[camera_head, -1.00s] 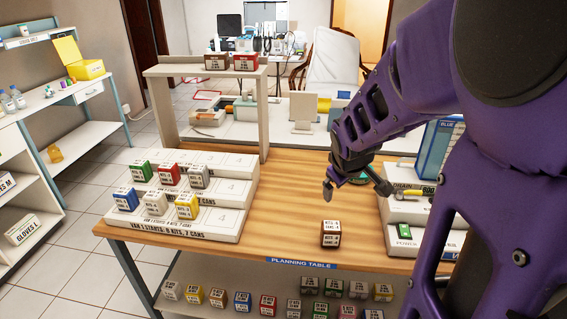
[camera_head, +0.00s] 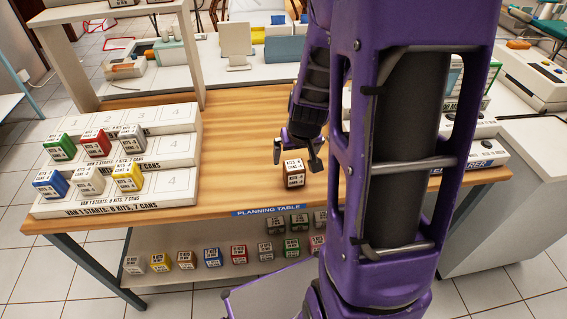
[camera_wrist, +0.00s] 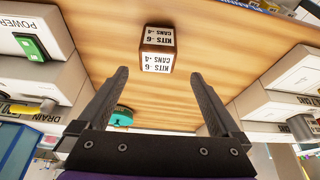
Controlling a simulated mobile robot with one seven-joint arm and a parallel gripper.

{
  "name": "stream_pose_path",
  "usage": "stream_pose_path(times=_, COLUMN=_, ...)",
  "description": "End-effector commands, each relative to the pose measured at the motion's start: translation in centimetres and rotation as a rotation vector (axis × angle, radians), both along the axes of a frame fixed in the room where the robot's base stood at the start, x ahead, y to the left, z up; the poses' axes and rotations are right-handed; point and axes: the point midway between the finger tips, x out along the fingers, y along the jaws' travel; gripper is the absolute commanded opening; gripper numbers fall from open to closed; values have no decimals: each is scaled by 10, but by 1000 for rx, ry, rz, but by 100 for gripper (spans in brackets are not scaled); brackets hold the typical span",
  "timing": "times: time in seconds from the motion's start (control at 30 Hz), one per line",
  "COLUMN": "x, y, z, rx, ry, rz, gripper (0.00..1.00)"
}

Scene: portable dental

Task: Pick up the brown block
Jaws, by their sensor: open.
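The brown block (camera_head: 293,173) stands on the wooden planning table near its front edge, with white labels on its top and front. It also shows in the wrist view (camera_wrist: 158,50), beyond the fingertips and roughly centred between them. My gripper (camera_head: 297,150) is just above and behind the block in the head view, pointing down. In the wrist view my gripper (camera_wrist: 162,82) has its two dark fingers wide apart with nothing between them. The block appears apart from both fingers.
A white stepped rack (camera_head: 120,165) with several coloured blocks stands at the left of the table (camera_head: 235,130). A white shelf frame (camera_head: 190,60) rises behind it. Several more blocks sit on the lower shelf (camera_head: 165,240). A green item (camera_wrist: 122,117) lies on the table in the wrist view.

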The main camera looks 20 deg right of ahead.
Motion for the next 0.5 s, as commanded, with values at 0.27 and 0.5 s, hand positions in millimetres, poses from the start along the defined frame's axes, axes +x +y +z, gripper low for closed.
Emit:
stream_pose_path(times=0.27, x=15, y=-3, z=-37, rx=-1, ry=-1, rz=1, gripper=100)
stream_pose_path(times=0.5, x=17, y=-5, z=-48, rx=-1, ry=-1, rz=1, gripper=100)
